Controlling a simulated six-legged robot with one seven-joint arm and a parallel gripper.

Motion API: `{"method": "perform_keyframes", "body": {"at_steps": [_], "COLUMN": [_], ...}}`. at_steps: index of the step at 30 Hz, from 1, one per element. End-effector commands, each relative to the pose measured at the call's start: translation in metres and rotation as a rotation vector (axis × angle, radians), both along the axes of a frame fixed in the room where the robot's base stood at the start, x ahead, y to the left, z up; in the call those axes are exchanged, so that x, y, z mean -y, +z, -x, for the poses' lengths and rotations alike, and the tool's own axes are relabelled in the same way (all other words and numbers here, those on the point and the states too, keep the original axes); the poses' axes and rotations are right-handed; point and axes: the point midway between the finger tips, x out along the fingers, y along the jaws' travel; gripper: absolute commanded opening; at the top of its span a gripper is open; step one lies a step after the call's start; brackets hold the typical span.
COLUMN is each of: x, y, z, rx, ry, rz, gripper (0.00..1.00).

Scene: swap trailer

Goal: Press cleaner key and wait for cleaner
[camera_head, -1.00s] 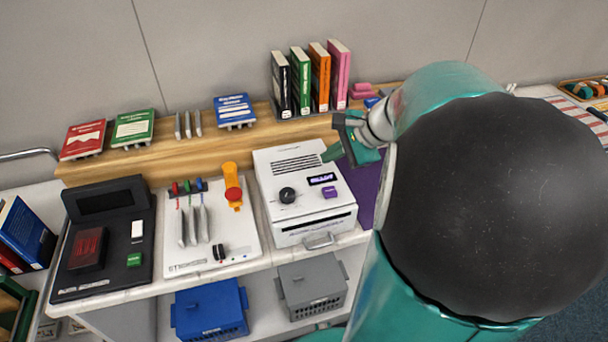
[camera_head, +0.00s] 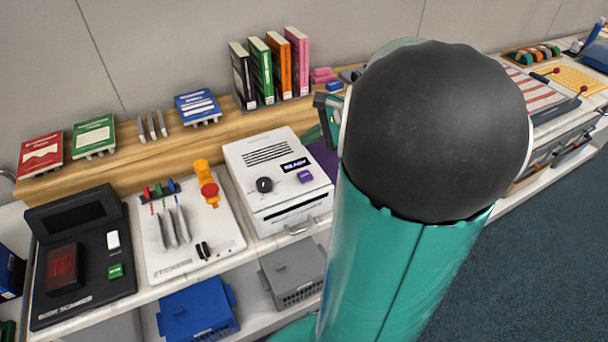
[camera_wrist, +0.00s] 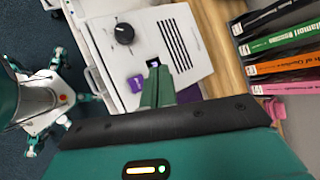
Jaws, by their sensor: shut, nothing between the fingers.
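The cleaner (camera_head: 277,215) is a white box with a slotted top, a black dial, a front slot and a small display (camera_head: 295,165) that appears to read READY. Its purple key (camera_head: 306,176) lies just below the display. The cleaner also shows in the wrist view (camera_wrist: 188,55), with the purple key (camera_wrist: 138,83) left of my fingers. My gripper (camera_wrist: 154,66) is shut and empty; its tips overlap the display in that view. I cannot tell their height above the cleaner. In the head view my gripper (camera_head: 328,112) is right of the cleaner, partly hidden by my arm.
A white tool board (camera_head: 215,235) and a black scanner (camera_head: 85,255) stand left of the cleaner. Upright books (camera_head: 262,68) line the wooden shelf behind. Blue (camera_head: 200,312) and grey (camera_head: 293,275) bins sit below. Open floor (camera_head: 535,245) lies at right.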

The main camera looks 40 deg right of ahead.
Motion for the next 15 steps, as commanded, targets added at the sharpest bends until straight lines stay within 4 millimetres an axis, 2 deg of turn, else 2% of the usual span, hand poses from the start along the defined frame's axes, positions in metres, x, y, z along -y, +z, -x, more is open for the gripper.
{"method": "perform_keyframes", "body": {"at_steps": [5, 15], "x": [-0.001, -0.003], "y": [-0.016, -0.061], "z": [0.000, 0.000], "rx": [-0.003, -0.002], "ry": [-0.001, -0.003], "rz": [-0.002, -0.003], "gripper": [0.00, 0.00]}}
